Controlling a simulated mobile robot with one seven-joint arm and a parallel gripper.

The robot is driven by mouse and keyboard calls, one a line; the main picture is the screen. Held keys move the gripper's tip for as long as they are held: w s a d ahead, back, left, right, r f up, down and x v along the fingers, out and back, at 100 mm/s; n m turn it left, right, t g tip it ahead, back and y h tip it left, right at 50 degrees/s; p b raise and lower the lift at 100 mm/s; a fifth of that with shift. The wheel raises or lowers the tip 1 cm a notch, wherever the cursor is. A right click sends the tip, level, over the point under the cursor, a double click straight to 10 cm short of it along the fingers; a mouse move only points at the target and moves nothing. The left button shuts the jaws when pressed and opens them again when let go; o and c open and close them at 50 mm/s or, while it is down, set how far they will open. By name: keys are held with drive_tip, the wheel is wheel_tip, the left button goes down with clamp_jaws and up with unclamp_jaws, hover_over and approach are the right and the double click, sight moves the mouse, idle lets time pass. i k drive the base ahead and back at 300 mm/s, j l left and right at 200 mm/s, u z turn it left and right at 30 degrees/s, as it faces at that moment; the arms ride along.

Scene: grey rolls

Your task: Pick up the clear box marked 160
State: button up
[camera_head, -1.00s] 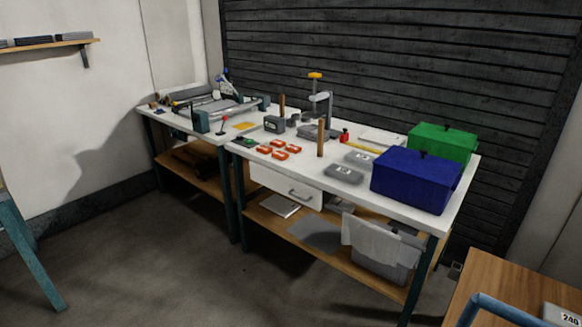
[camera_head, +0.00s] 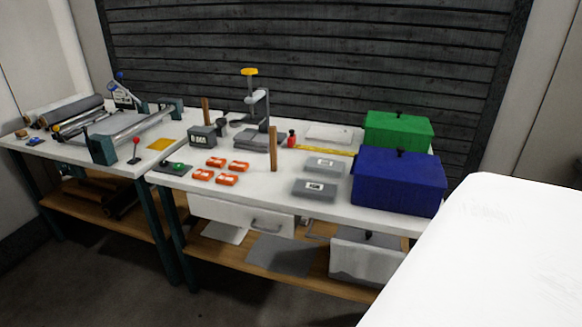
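Two translucent grey boxes with pale labels lie flat on the white workbench (camera_head: 262,186). The rear labelled box (camera_head: 341,168) is just left of the blue box. The front labelled box (camera_head: 299,190) is nearer the bench's front edge. Their label numbers are too small to read, so I cannot tell which, if either, is marked 160. My gripper is not in view.
A blue lidded box (camera_head: 398,182) and a green lidded box (camera_head: 398,130) stand right of the labelled boxes. A wooden post (camera_head: 273,150) and several orange pieces (camera_head: 228,180) are to their left. The lower right of the view is blocked.

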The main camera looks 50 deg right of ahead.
sight(307, 189)
drive_tip(key=i+j+z, duration=0.1)
drive_tip(key=i+z, duration=0.3)
drive_tip(key=i+j+z, duration=0.4)
drive_tip(key=i, duration=0.15)
drive_tip(key=i+j+z, duration=0.1)
drive_tip(key=z, duration=0.25)
drive_tip(key=i+j+z, duration=0.4)
drive_tip(key=z, duration=0.25)
drive_tip(key=i+j+z, duration=0.1)
drive_tip(key=j+z, duration=0.15)
drive_tip(key=i+j+z, duration=0.1)
drive_tip(key=j+z, duration=0.15)
drive_tip(key=i+j+z, duration=0.1)
drive_tip(key=j+z, duration=0.15)
drive_tip(key=j, duration=0.15)
drive_tip(key=j+z, duration=0.35)
drive_tip(key=j, duration=0.4)
drive_tip(key=i, duration=0.5)
